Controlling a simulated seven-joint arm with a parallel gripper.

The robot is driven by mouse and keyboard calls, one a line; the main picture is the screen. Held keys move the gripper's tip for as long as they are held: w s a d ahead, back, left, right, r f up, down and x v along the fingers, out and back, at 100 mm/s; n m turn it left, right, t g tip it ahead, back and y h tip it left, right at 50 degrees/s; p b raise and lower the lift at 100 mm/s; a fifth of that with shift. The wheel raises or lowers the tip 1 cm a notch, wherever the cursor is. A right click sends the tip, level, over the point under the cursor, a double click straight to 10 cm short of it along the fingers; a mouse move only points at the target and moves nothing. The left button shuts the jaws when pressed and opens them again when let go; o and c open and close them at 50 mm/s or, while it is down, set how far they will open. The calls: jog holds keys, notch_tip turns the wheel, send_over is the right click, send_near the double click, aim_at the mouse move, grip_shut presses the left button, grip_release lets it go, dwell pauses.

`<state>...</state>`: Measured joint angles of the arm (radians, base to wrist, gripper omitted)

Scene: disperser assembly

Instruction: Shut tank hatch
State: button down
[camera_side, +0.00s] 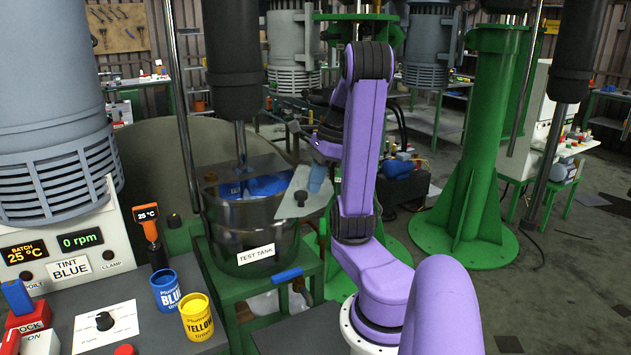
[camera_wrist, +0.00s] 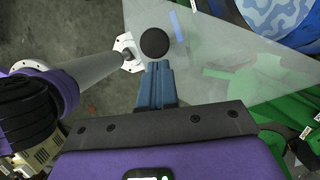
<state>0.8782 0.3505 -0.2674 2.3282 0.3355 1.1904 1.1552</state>
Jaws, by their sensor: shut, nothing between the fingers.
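The metal test tank (camera_side: 232,224) stands on a green stand left of my arm in the side view. Its top is at least partly uncovered, and blue liquid (camera_side: 262,186) shows inside; the blue also shows at the top right of the wrist view (camera_wrist: 275,18). The tank hatch (camera_side: 291,208) is a pale, see-through plate at the right side of the tank's opening. In the wrist view the hatch (camera_wrist: 225,65) spreads across the upper right, with a round black knob (camera_wrist: 155,43). My gripper (camera_wrist: 157,68) is shut and empty, its blue fingertips just short of the knob. Contact cannot be told.
A mixer shaft (camera_side: 240,145) reaches down into the tank. Blue (camera_side: 166,290) and yellow (camera_side: 197,317) tint cups stand on the bench left of the tank. A control panel (camera_side: 70,250) is behind them. A green column (camera_side: 470,150) stands at right.

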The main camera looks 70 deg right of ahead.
jog(key=shift+w+a+m, duration=0.3)
jog(key=shift+w, duration=0.35)
jog(key=shift+w+a+m, duration=0.3)
jog(key=shift+w, duration=0.35)
jog(key=w+d+m+h, duration=0.1)
jog(key=w+m, duration=0.5)
jog(key=w, duration=1.3)
jog(key=shift+w+m+h, duration=0.2)
jog(key=shift+m+h, duration=0.1)
jog(key=shift+h, duration=0.4)
jog(key=shift+d, duration=0.1)
